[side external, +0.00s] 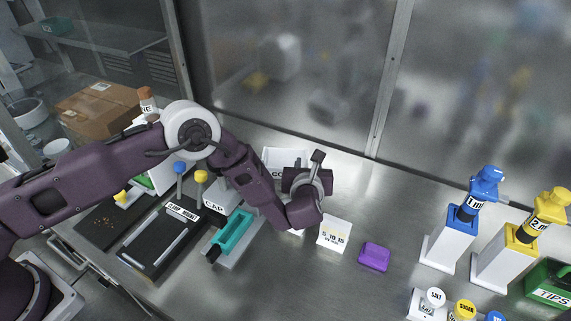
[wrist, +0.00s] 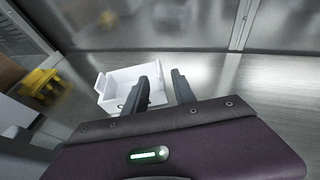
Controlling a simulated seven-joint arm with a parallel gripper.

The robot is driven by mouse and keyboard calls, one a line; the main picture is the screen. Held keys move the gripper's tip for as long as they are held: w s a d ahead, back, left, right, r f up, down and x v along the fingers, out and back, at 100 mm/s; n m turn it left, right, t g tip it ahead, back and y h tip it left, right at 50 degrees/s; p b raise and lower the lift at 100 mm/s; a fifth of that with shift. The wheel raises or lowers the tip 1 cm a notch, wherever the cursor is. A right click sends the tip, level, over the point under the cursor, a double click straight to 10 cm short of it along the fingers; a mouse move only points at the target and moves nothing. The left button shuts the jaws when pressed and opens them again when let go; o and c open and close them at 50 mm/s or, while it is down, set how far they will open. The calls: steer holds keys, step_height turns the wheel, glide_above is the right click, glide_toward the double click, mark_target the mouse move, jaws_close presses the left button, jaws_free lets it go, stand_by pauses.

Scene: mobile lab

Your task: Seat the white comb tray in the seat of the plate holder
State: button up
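A white open tray (side external: 284,158) with "CO" visible on its front stands by the back glass, partly hidden by my arm. In the wrist view the white tray (wrist: 124,80) has raised side walls and looks empty inside. I cannot tell for sure that it is the comb tray. My gripper (wrist: 164,72) is open, with an empty gap between its dark fingers. It points toward the back glass, just right of the tray, and its left finger overlaps the tray in view. I cannot clearly identify the plate holder; a grey base (side external: 217,258) holds a teal block (side external: 234,232).
A white card (side external: 334,236) and a purple box (side external: 375,257) lie right of my arm. Blue-topped (side external: 467,215) and yellow-topped (side external: 522,240) dispensers stand farther right. A black mount plate (side external: 150,250) is at left. The table between the card and dispensers is mostly clear.

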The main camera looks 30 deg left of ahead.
mark_target(307, 156)
steer(key=x, duration=0.5)
steer(key=shift+w+a, duration=0.2)
steer(key=shift+r, duration=0.1)
jaws_close()
step_height(307, 156, up, 10)
steer(key=s+a+r+m+h, duration=0.2)
steer(key=a+r, duration=0.9)
steer(key=a, duration=0.4)
steer(key=s+a+r+m+h, duration=0.1)
steer(key=s+a+r, duration=0.1)
steer(key=s, duration=0.5)
steer(key=s+a+r+m+t+h, duration=0.1)
steer(key=s+a+r+h, duration=0.1)
steer(key=s, duration=0.5)
steer(key=shift+a+r+m, duration=0.15)
steer(key=shift+a+m, duration=0.15)
